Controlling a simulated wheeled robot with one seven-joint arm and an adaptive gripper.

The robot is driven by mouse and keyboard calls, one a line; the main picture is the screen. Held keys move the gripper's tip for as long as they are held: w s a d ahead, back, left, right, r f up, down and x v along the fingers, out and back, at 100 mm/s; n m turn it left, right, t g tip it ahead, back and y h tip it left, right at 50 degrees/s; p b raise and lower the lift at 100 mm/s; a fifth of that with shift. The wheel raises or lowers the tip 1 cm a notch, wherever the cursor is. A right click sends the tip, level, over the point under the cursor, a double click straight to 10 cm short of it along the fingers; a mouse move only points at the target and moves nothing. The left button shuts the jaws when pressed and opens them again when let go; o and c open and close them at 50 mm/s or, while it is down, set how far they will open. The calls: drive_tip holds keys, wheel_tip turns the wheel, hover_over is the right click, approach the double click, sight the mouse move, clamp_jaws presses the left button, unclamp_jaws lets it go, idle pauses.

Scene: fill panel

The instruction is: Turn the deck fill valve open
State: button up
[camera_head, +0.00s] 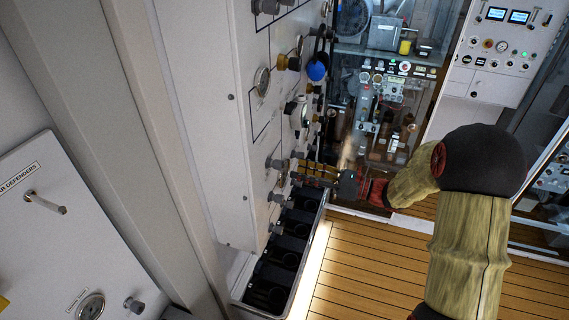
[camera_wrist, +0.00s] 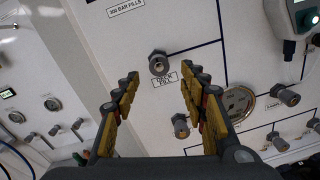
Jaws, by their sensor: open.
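The white fill panel (camera_head: 195,90) fills the left of the head view, seen at a steep angle. My gripper (camera_head: 300,170) reaches toward its lower part; its fingers are open and empty. In the wrist view the two yellow-padded fingertips of my gripper (camera_wrist: 160,88) stand apart. Between and just beyond them is a grey round valve knob (camera_wrist: 158,63) with a small label (camera_wrist: 165,80) under it, which seems to read "DECK FILL" but is too small to be sure. The fingers do not appear to touch the knob. A line runs right from it.
A second knob (camera_wrist: 180,126) and a pressure gauge (camera_wrist: 238,103) sit close to the right finger. More knobs (camera_wrist: 288,96) stand farther right. Below the panel is a row of dark open bays (camera_head: 283,262). The wooden floor (camera_head: 370,270) is clear.

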sight(282, 166)
drive_tip(key=p+x, duration=0.1)
drive_tip(key=x, duration=0.5)
drive_tip(key=shift+a, duration=0.1)
drive_tip(key=shift+c, duration=1.2)
clamp_jaws()
